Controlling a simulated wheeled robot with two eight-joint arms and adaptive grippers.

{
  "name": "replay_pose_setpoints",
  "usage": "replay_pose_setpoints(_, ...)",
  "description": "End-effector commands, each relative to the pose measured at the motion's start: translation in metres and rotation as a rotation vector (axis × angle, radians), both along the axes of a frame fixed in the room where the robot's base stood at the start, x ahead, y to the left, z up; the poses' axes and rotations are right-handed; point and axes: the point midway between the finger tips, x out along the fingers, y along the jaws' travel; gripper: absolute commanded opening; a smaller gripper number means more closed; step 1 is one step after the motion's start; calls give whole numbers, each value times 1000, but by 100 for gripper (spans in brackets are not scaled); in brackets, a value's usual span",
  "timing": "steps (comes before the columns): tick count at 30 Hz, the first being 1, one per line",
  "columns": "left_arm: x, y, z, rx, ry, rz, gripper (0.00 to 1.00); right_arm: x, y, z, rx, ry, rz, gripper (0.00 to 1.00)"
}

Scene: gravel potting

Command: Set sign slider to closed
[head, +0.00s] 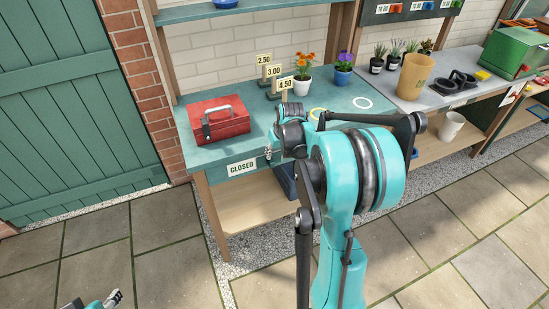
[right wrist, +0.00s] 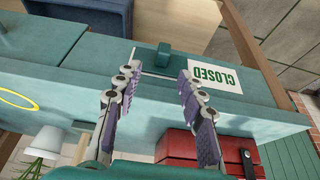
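The white sign reading CLOSED (head: 241,167) is on the teal bench's front edge, left of my right gripper (head: 268,153). In the right wrist view the sign (right wrist: 214,76) appears upside down, beside a teal slider knob (right wrist: 164,54) on a pale track. My right gripper (right wrist: 158,72) is open there, its purple-padded fingers on either side of the track, with the knob lying between and just beyond the fingertips. I cannot tell whether a finger touches it. In the head view my arm hides the knob. My left gripper (head: 106,300) is partly visible at the lower left, away from the bench.
A red toolbox (head: 219,118) stands on the bench near the sign. A brown pot (head: 415,76) stands on the grey bench section. The paving at left is clear.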

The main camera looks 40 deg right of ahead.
Motion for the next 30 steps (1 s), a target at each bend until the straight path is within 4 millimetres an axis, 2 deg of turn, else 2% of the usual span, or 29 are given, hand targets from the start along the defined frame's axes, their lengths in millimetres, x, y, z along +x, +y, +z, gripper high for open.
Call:
replay_pose_setpoints(3, 0, 0, 0, 0, 0, 0, 48, -8, 2, 19, 0, 0, -1, 40)
replay_pose_setpoints(8, 0, 0, 0, 0, 0, 0, 48, -13, 3, 32, 0, 0, 0, 40)
replay_pose_setpoints(26, 0, 0, 0, 0, 0, 0, 48, -14, 4, 35, 0, -1, 0, 40)
replay_pose_setpoints(29, 0, 0, 0, 0, 0, 0, 48, -18, 16, 41, -4, -6, 9, 40)
replay_pose_setpoints(30, 0, 0, 0, 0, 0, 0, 48, -21, 26, 45, -6, -11, 16, 40)
